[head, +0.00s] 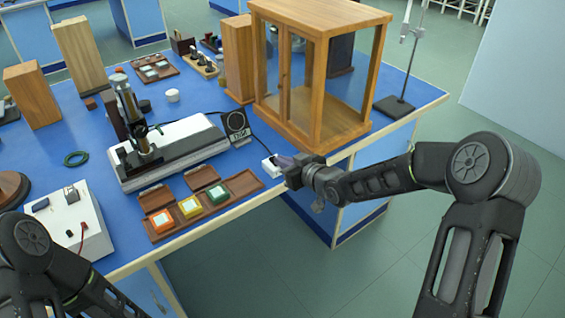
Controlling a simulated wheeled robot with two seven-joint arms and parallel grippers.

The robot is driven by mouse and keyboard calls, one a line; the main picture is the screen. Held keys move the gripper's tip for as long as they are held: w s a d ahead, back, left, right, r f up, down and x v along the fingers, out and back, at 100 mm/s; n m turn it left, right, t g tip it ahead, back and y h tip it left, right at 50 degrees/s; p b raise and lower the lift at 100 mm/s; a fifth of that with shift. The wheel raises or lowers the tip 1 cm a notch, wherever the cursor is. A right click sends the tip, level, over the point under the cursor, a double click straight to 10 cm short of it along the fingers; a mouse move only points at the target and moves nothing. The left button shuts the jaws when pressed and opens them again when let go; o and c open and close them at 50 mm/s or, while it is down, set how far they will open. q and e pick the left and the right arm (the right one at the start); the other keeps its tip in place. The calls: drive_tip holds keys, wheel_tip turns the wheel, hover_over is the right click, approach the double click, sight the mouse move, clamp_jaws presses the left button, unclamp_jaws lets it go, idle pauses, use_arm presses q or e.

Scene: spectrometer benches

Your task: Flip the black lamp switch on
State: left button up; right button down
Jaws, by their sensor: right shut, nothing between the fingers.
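A small white box (271,168) sits at the front right edge of the blue bench, with a dark cable running toward it. It may carry the lamp switch; the switch itself and its position are too small and partly hidden to make out. My right gripper (281,161) is shut and empty, right at the box; I cannot tell whether it touches. A black device with a round face (237,126) stands just behind the box. My left gripper is out of view; only my left arm shows at the lower left.
A wooden glazed cabinet (317,134) stands behind my right gripper. Left of it are a spectrometer on a white base (190,146) and a brown tray (245,182) with coloured blocks. A white power box (92,228) stands front left. The bench edge lies under my right gripper.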

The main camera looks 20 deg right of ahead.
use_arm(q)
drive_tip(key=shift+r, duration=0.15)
use_arm(e)
drive_tip(key=shift+r+p, duration=0.4)
drive_tip(key=shift+r, duration=0.3)
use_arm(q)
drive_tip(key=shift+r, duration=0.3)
use_arm(e)
drive_tip(key=shift+r, duration=0.1)
